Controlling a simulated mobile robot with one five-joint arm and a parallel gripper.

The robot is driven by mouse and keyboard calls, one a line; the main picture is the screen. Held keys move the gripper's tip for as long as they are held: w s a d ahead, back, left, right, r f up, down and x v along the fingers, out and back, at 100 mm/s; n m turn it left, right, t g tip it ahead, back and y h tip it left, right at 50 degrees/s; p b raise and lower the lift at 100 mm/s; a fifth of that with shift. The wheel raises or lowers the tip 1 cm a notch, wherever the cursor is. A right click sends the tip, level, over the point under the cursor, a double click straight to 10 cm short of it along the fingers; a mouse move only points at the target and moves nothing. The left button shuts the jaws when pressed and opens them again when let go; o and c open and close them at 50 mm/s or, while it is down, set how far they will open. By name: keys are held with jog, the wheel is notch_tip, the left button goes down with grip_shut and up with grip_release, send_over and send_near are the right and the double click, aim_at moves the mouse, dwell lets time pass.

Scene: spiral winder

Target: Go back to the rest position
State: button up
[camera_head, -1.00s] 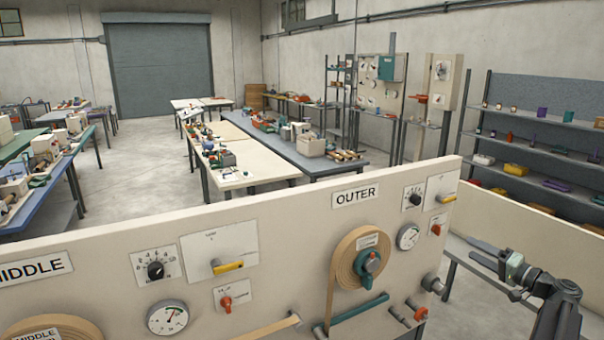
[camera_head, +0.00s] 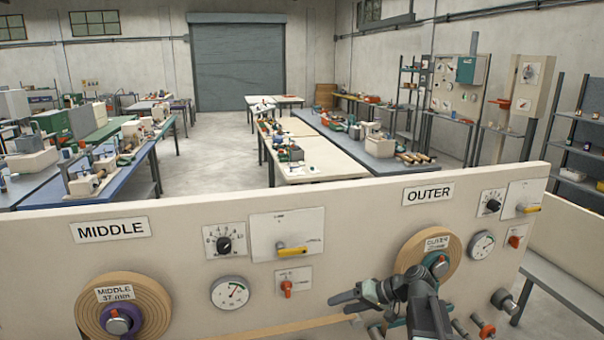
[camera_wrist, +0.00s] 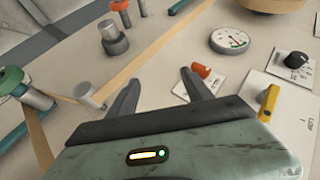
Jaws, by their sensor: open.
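My gripper (camera_head: 343,302) is in front of the cream winder panel (camera_head: 190,222), just below and left of the OUTER tape roll (camera_head: 408,252). My arm covers part of that roll and the fittings below it. In the wrist view my gripper (camera_wrist: 160,88) has its two dark fingers spread wide with nothing between them. The panel lies beyond them. The orange switch (camera_wrist: 200,72) appears close to the right fingertip, and the tan strip (camera_wrist: 140,62) runs behind the fingers. I cannot tell the exact gap to the panel.
The panel carries the MIDDLE roll (camera_head: 125,300), a gauge (camera_head: 230,293), a yellow handle (camera_head: 291,250) and several pegs that stick out, such as the grey one (camera_head: 503,300). Benches with tools (camera_head: 315,160) stand behind it. Open floor (camera_head: 215,165) shows between them.

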jog(key=s+a+f+n+g+h, duration=0.1)
jog(key=s+a+f+g+h, duration=0.25)
jog(key=s+a+f, duration=0.35)
jog(key=s+d+f+m+h, duration=0.2)
jog(key=s+d+h, duration=0.4)
jog(key=d, duration=0.5)
jog(key=shift+s+f+g+b, duration=0.3)
jog(key=shift+s+f+g, duration=0.1)
jog(key=shift+f, duration=0.25)
